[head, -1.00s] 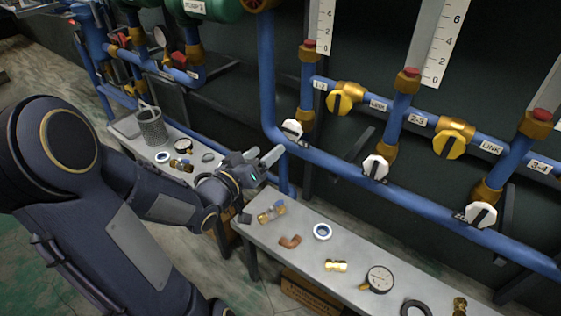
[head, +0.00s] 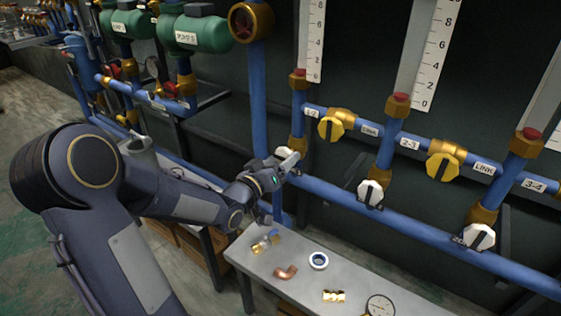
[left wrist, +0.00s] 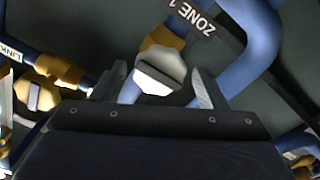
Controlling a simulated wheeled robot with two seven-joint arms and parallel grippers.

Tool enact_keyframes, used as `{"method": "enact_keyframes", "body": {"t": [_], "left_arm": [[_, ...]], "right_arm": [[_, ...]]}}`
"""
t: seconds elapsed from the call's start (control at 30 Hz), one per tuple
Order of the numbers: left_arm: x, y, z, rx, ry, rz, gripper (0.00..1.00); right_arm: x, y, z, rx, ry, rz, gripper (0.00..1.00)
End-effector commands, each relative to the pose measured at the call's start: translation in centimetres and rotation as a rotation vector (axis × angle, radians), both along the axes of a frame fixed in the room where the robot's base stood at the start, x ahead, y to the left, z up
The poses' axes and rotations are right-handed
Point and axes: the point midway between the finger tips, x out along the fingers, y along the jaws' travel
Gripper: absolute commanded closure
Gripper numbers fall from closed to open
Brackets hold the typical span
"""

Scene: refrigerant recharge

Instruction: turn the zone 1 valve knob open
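The zone 1 valve knob (left wrist: 160,72) is white with a dark-edged raised bar, on a brass valve and blue pipe. It shows between my left gripper's fingers in the left wrist view, with the ZONE 1 label (left wrist: 196,15) above it. My left gripper (left wrist: 160,88) is open and empty, with visible gaps either side of the knob. In the head view the left gripper (head: 290,163) is at the leftmost white knob (head: 284,153) and partly hides it. I cannot tell whether the fingertips reach past the knob's face. My right gripper is not in view.
Two more white knobs (head: 370,193) (head: 479,237) sit along the blue pipe to the right. Yellow link knobs (head: 331,129) (head: 442,167) are above. A grey bench (head: 300,264) below holds loose fittings and a gauge (head: 379,306).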

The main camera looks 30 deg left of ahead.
Motion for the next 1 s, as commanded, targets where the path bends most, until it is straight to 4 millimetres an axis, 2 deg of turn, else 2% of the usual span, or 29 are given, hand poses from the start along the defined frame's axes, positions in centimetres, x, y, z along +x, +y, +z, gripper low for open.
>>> {"method": "enact_keyframes", "body": {"t": [0.03, 0.3, 0.47, 0.8, 1.0], "left_arm": [[-0.1, 0.0, 0.0, 0.001, 0.002, 0.001, 0.40], [-0.2, 0.0, 0.0, 0.001, 0.002, 0.001, 0.75], [-0.2, 0.0, 0.1, -0.052, 0.008, 0.001, 0.75], [-0.2, 0.0, 0.1, -0.372, 0.033, 0.001, 0.75], [-0.2, 0.0, -0.1, -0.396, 0.034, 0.001, 0.76]], "right_arm": [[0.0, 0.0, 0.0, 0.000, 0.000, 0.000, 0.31], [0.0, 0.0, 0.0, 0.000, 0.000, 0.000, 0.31], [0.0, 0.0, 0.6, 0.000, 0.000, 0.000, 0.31], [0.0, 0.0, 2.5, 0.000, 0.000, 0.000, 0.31], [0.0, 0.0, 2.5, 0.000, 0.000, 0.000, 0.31]]}}
